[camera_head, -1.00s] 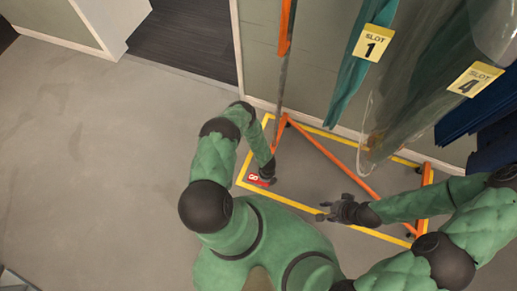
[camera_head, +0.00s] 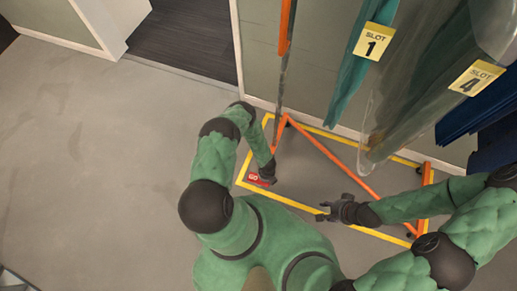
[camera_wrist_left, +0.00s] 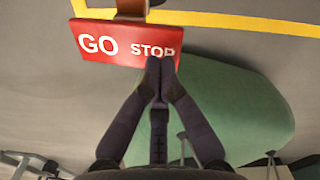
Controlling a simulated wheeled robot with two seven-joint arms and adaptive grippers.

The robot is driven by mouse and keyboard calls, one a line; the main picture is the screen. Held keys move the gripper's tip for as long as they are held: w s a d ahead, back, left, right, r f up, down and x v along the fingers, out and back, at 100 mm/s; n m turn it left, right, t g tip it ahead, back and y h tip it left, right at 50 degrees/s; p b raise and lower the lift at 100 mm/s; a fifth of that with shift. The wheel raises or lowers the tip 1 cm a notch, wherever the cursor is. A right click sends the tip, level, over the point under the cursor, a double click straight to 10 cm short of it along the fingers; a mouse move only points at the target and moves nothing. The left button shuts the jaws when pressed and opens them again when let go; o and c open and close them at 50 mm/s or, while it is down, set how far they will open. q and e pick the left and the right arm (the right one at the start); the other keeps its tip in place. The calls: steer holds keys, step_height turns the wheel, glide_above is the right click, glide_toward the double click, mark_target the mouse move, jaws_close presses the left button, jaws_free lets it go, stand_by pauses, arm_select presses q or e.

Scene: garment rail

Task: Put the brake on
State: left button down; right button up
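The brake is a red pedal (camera_head: 256,179) at the foot of the rail's left end, near the yellow floor line. In the left wrist view the red pedal (camera_wrist_left: 92,55) carries the white words GO on the left and STOP on the right. My left gripper (camera_head: 267,178) reaches down to it; its fingertips (camera_wrist_left: 161,64) are together at the STOP end and cover the lower edge of that word. Whether they press on it I cannot tell.
The orange rail frame (camera_head: 335,162) stands within a yellow floor outline (camera_head: 290,202). A wall runs behind. The grey floor at left is clear.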

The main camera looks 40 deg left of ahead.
arm_select(q)
steer(key=shift+f+b, duration=0.9)
steer(key=shift+f, duration=0.2)
stand_by(0.6)
steer(key=shift+f, duration=0.4)
stand_by(0.3)
steer(key=shift+r+p, duration=3.1)
steer(key=shift+r, duration=0.5)
steer(key=shift+f, duration=0.1)
